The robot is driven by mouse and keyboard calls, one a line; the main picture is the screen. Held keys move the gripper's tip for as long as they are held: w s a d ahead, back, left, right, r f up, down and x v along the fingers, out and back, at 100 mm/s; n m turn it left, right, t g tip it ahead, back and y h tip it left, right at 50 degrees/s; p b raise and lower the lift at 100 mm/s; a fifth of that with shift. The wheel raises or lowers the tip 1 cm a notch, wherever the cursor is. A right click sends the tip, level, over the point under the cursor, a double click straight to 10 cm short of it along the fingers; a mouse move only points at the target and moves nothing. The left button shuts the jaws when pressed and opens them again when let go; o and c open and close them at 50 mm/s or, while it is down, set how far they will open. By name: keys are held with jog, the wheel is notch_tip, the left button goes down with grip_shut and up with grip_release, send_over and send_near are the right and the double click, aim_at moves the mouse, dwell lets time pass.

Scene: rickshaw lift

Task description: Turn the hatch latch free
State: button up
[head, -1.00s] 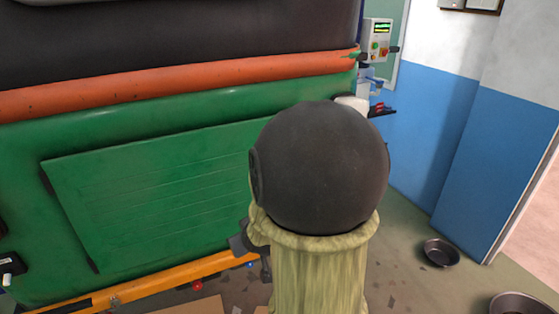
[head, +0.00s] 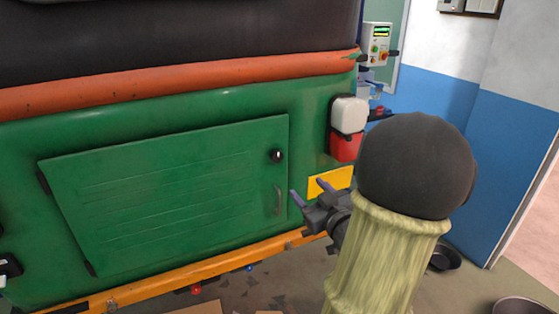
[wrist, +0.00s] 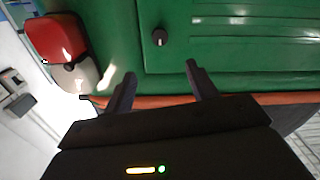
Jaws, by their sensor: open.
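The green hatch (head: 165,195) is a slatted panel on the green rickshaw body, and it looks shut. Its latch (head: 277,156) is a small dark knob near the hatch's upper right corner. The latch also shows in the wrist view (wrist: 159,37), beyond and between the fingertips. My gripper (head: 308,190) is open and empty, to the right of the hatch edge and lower than the latch in the head view. Its two dark fingers also show in the wrist view (wrist: 161,71). The gripper is apart from the latch.
A red and white lamp (head: 347,128) and a yellow plate (head: 330,182) are right of the hatch. An orange bar (head: 200,272) runs below. A metal bowl (head: 520,306) is on the floor.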

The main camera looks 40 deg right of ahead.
jog(key=shift+w+r+p, duration=0.1)
jog(key=shift+w+p, duration=0.05)
jog(key=shift+p, duration=0.15)
jog(key=p, duration=1.1)
send_near(278, 158)
jog(key=x, duration=0.9)
jog(key=shift+w, duration=0.1)
jog(key=c, duration=1)
